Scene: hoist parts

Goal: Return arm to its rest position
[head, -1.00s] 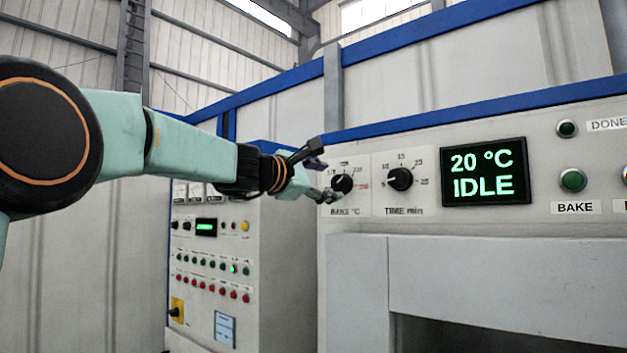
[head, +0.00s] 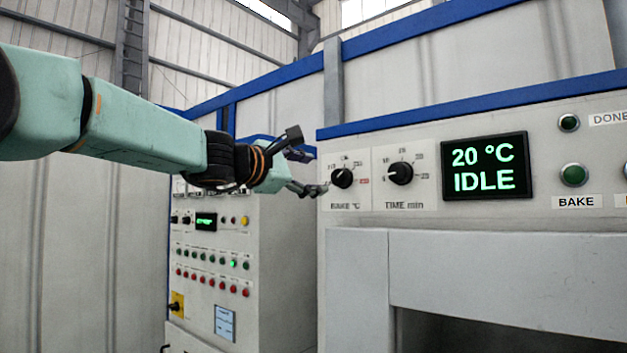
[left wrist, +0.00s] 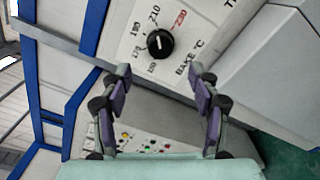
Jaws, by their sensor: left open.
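My left gripper (head: 306,172) is open and empty in the head view, just left of the oven panel's BAKE °C knob (head: 342,178). It is apart from the knob. In the left wrist view, the two fingers of the gripper (left wrist: 163,88) stand wide apart, and the BAKE °C knob (left wrist: 160,43) is beyond them with nothing between the fingers. The black knob's dial has number marks, one of them red. My left arm comes in from the left at panel height. My right gripper is not in view.
The TIME min knob (head: 401,173), a display (head: 485,166) reading 20 °C IDLE and a green BAKE button (head: 574,175) are on the same panel. A control cabinet (head: 285,270) with several buttons stands behind the arm. The oven opening (head: 470,335) is below right.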

